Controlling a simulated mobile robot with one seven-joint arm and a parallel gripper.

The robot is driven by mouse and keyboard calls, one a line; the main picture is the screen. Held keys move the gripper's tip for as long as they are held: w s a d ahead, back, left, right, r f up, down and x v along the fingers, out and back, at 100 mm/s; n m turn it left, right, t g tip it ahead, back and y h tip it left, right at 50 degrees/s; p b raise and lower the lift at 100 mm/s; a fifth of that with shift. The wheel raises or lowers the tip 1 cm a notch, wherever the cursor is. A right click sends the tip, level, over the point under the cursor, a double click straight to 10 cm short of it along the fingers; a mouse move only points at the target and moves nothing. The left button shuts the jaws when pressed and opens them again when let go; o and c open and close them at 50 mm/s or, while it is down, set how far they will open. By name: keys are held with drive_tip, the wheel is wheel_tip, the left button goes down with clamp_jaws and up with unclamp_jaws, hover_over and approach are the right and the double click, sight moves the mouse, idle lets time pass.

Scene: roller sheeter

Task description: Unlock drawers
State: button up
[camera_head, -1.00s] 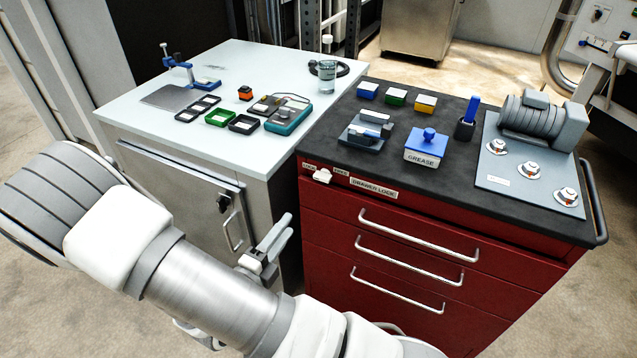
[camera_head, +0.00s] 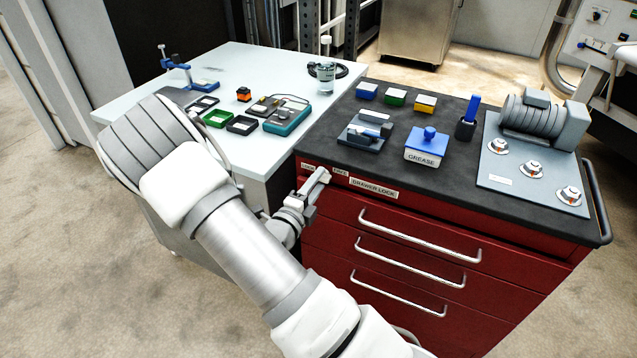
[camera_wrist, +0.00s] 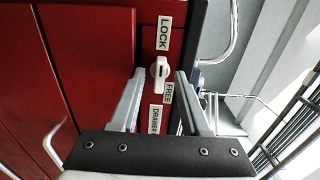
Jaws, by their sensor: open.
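The red drawer cabinet (camera_head: 330,235) has several drawers with pale bar handles, all shut. A white lock knob (camera_wrist: 159,70) sits on its top front strip, between the LOCK label (camera_wrist: 164,33) and the FREE label (camera_wrist: 168,93). In the wrist view my gripper (camera_wrist: 159,74) is open, with one finger on each side of the knob and visible gaps; I cannot tell whether the fingertips reach past its face. In the head view my gripper (camera_head: 321,180) is at the cabinet's upper left front and covers the knob. Which label the knob points to is unclear.
The cabinet's black top (camera_head: 400,180) carries a blue-lidded grease box (camera_head: 426,148), small coloured boxes and a roller machine (camera_head: 540,125). A pale bench (camera_head: 250,60) with trays stands directly left. The floor in front of the cabinet is clear.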

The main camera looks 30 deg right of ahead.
drive_tip(key=shift+w+d, duration=0.25)
drive_tip(key=shift+d, duration=0.05)
clamp_jaws()
